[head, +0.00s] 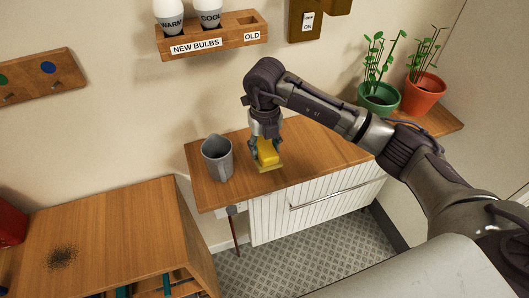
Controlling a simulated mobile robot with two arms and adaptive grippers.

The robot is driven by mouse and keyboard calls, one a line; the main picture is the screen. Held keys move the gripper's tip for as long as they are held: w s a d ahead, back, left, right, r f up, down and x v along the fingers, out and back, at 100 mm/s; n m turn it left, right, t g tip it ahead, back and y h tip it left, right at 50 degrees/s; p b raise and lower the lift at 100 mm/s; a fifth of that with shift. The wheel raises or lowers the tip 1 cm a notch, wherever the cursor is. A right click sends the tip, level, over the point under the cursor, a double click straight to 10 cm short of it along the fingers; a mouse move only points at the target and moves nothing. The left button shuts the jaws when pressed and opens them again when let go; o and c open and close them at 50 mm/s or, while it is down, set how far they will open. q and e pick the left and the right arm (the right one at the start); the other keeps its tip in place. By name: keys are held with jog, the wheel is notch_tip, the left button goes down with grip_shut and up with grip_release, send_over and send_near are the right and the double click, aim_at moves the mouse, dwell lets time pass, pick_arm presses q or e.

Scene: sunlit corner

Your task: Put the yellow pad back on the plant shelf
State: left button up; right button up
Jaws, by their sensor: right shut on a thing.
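My right gripper (266,142) points down and is shut on the yellow pad (268,157), whose upper part is between the fingers. The pad is over the wooden top beside the grey mug, with its lower edge at or very close to the wood; I cannot tell whether it touches. The plant shelf (447,122) is the wooden surface at the right bearing two potted plants. My arm hides where it meets the top with the mug. My left gripper is not in view.
A grey mug (217,158) stands left of the pad. A green pot (379,100) and an orange pot (422,95) hold plants. A bulb rack (208,40) hangs above. A lower wooden table (120,225) with a dark speckled patch (62,257) is at left.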

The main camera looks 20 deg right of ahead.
aim_at(264, 156)
notch_tip(264, 156, down, 4)
jog(key=shift+r+p, duration=0.15)
jog(key=shift+p, duration=0.7)
jog(key=shift+w+f, duration=0.1)
jog(key=shift+f, duration=0.1)
jog(key=shift+f, duration=0.1)
jog(key=shift+f+b, duration=0.2)
jog(key=shift+b, duration=0.1)
jog(key=o, duration=1)
jog(key=shift+r, duration=0.1)
